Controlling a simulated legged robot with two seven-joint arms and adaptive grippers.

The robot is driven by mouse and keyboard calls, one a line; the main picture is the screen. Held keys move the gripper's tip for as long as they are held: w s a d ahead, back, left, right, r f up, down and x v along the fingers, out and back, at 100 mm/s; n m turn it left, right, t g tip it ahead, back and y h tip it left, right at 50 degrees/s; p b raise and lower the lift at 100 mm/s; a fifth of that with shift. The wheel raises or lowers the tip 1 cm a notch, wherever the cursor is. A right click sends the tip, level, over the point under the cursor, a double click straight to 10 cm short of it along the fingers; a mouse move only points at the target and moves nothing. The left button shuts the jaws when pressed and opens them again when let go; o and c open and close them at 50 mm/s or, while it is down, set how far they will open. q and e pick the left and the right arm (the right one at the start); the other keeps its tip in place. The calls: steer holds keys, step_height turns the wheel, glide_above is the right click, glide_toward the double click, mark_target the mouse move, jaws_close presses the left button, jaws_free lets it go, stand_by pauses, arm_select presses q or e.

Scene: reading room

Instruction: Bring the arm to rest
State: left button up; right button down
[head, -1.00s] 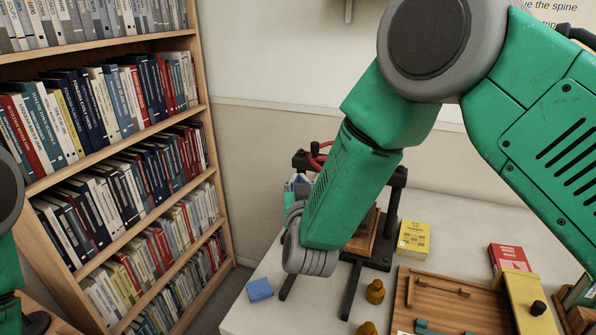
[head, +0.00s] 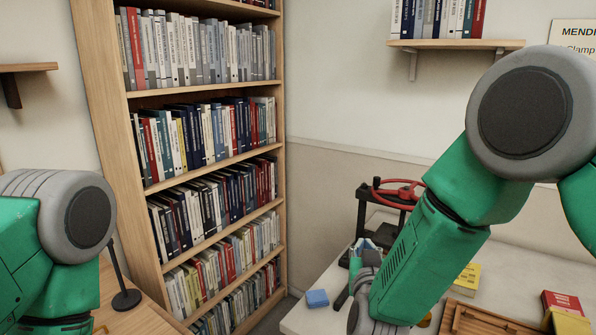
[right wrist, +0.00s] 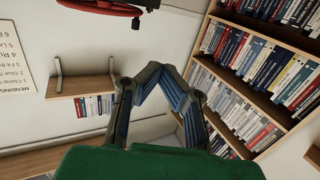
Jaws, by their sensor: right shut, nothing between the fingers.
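My right arm, green with grey joints, comes in from the right in the head view and bends down over the light table. My right gripper (head: 361,250) shows beyond its grey wrist, beside the black press, and is partly hidden by the forearm. In the right wrist view its two blue-padded fingers (right wrist: 154,72) come together at the tips with nothing held. My left arm shows at the left edge of the head view; its gripper is out of the picture.
A black press with a red handwheel (head: 400,188) stands close behind the right gripper. A blue block (head: 317,298), a yellow book (head: 466,280) and a red book (head: 563,304) lie on the table (head: 300,320). A tall bookcase (head: 165,268) stands left of it.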

steer(key=s+d+f+g+b, duration=0.1)
steer(key=s+f, duration=0.2)
steer(key=f, duration=0.3)
steer(key=s+d+f+n+g+y+b, duration=0.1)
steer(key=s+d+f+g, duration=0.1)
steer(key=f, duration=0.4)
steer(key=s+d+f+g+b, duration=0.1)
steer(key=s+f+g, duration=0.1)
steer(key=f, duration=0.5)
steer(key=shift+s+d+n+y, duration=0.4)
steer(key=shift+s, duration=0.4)
arm_select(q)
step_height(320, 180, down, 9)
steer(key=b, duration=0.6)
steer(key=shift+w+f, duration=0.15)
steer(key=shift+w, duration=0.2)
arm_select(e)
steer(key=s+d+f+g, duration=0.3)
steer(key=s+f, duration=0.3)
steer(key=s, duration=0.4)
steer(key=s+d+f+g, duration=0.3)
steer(key=s+f, duration=0.3)
steer(key=s, duration=0.5)
steer(key=s+d+f+g, duration=0.3)
steer(key=s+f+g, duration=0.2)
steer(key=s, duration=0.6)
steer(key=shift+s+f+g, duration=0.25)
steer(key=shift+f+g, duration=0.05)
steer(key=shift+f, duration=0.45)
steer(key=shift+w, duration=0.15)
